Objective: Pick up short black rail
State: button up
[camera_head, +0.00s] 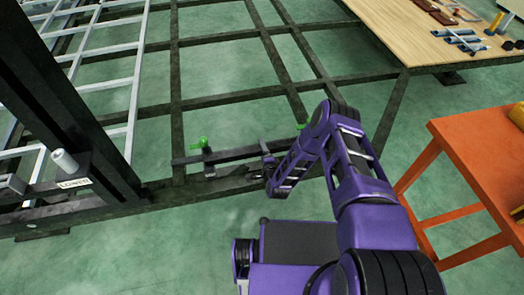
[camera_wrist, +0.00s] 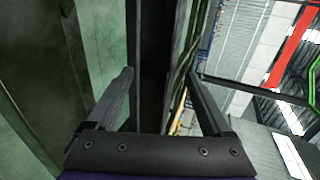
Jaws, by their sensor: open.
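A short black rail (camera_head: 236,154) lies along the dark chassis frame in the middle of the head view, with a green clamp-like part (camera_head: 199,143) near its left end. My gripper (camera_head: 268,166) is at the right part of this rail, partly hidden by my purple arm. In the wrist view my gripper (camera_wrist: 159,74) is open, its two fingers apart. A dark upright-looking bar (camera_wrist: 152,50) runs between the fingers; it looks like the rail, but I cannot tell whether either finger touches it.
A dark post (camera_head: 70,110) with a "LOWER" label stands at left beside a pale ladder-like frame (camera_head: 135,90). A wooden board (camera_head: 400,25) with tools is at upper right, and an orange table (camera_head: 490,160) is at right. Green floor shows between the beams.

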grip_shut()
dwell(0.3)
